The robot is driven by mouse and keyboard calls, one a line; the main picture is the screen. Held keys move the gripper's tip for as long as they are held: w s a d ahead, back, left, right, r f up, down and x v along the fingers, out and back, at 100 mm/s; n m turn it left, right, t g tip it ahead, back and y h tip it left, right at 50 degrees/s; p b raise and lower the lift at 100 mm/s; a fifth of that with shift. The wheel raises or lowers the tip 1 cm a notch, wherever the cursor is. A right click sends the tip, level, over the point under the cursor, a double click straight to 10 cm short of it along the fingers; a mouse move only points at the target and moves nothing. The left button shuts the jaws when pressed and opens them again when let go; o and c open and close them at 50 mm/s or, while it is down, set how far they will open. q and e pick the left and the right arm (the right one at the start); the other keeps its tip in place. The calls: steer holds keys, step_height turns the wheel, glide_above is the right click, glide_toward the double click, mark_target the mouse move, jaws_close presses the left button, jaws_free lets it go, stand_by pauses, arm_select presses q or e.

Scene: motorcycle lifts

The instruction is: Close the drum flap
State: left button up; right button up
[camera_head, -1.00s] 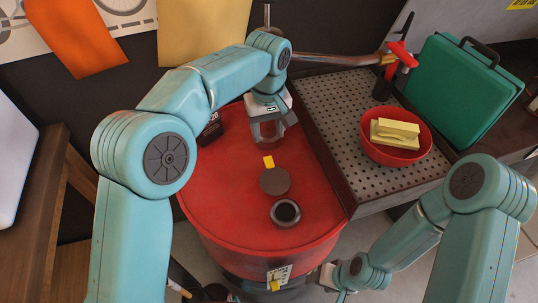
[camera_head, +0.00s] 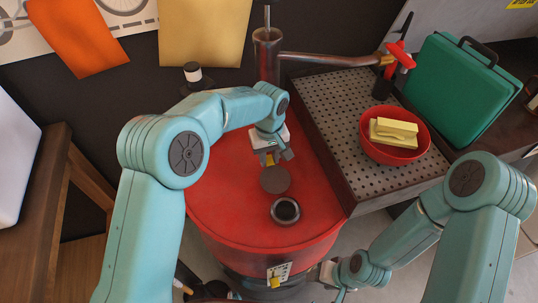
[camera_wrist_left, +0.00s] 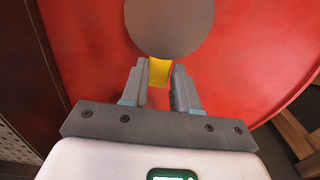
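The drum (camera_head: 232,205) has a red top. The drum flap, a grey disc (camera_head: 275,180) with a yellow tab (camera_head: 270,159), lies open beside a dark round opening with a grey rim (camera_head: 285,211). My left gripper (camera_head: 274,160) is over the tab. In the left wrist view, the open fingers (camera_wrist_left: 158,88) stand on either side of the yellow tab (camera_wrist_left: 159,72), with gaps showing; the disc (camera_wrist_left: 170,25) is just beyond. My right gripper (camera_head: 328,276) is low beside the drum's front side, and its fingers are unclear.
A perforated metal tray (camera_head: 325,110) adjoins the drum on the right. A pipe (camera_head: 330,60) with a red handle (camera_head: 401,53) crosses behind. A green case (camera_head: 460,95) stands at the right.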

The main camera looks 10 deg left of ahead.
mark_target(273, 171)
arm_select(q)
steer(key=shift+d, duration=0.1)
jaws_close()
steer(key=shift+b, duration=0.7)
steer(key=s+r+t+b, duration=0.1)
steer(key=b, duration=0.3)
steer(key=s+r+t+y+b, duration=0.1)
steer(key=t+b, duration=0.1)
steer(key=b, duration=0.2)
steer(key=d+r+t+y+b, duration=0.1)
steer(key=t+b, duration=0.1)
steer(key=b, duration=0.3)
steer(key=shift+s+r, duration=0.3)
steer(key=shift+s, duration=0.1)
steer(key=shift+s+d+r, duration=0.1)
steer(key=shift+r, duration=0.15)
steer(key=shift+d+r+b, duration=0.1)
steer(key=shift+r+b, duration=0.15)
steer(key=shift+b, duration=0.25)
steer(key=shift+s+d+r, duration=0.1)
steer(key=shift+s+r, duration=0.15)
steer(key=shift+s, duration=0.2)
